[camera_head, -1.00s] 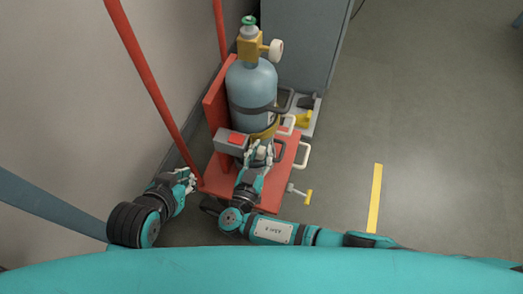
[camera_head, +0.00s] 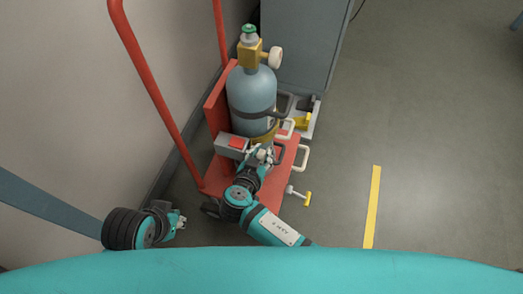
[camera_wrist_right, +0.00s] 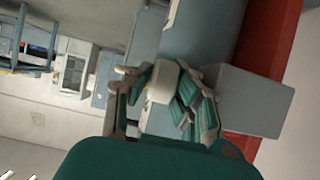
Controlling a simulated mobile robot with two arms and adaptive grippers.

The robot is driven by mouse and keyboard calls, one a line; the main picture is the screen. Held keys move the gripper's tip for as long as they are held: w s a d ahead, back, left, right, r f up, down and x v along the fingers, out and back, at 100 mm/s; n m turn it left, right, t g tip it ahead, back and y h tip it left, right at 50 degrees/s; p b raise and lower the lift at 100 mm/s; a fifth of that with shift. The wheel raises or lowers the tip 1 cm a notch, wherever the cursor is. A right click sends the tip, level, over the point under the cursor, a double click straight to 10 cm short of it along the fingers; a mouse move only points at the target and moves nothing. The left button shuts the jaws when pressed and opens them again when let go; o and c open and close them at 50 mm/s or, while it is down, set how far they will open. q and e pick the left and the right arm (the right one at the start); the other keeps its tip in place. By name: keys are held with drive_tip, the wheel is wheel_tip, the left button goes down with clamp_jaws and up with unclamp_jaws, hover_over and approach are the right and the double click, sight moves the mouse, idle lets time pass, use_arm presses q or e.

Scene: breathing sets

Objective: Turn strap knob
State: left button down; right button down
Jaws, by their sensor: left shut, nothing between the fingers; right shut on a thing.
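A blue-grey gas cylinder (camera_head: 252,92) stands upright on a red cart, with a dark strap (camera_head: 252,112) around its body. My right gripper (camera_head: 262,154) is low in front of the cylinder, beside a grey box with a red patch. In the right wrist view its fingers (camera_wrist_right: 168,92) are shut around a cream knob (camera_wrist_right: 164,80), one finger set on each side. The fingers hide part of the knob. My left gripper (camera_head: 178,220) is shut and empty, low at the left of the cart and apart from it.
The red cart (camera_head: 284,178) has a tall red handle frame (camera_head: 150,90) at the left by the wall. A grey cabinet (camera_head: 303,45) stands behind. A white valve wheel (camera_head: 276,57) sits at the cylinder's top. The floor right of the cart is open, with a yellow line (camera_head: 373,205).

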sight(260, 158)
drive_tip(key=shift+g+p, duration=0.8)
drive_tip(key=shift+f, duration=0.1)
drive_tip(key=c, duration=1.5)
unclamp_jaws()
drive_tip(key=v, duration=0.7)
drive_tip(key=shift+s+d+r, duration=0.1)
drive_tip(key=shift+s+r, duration=0.1)
drive_tip(key=shift+s, duration=0.05)
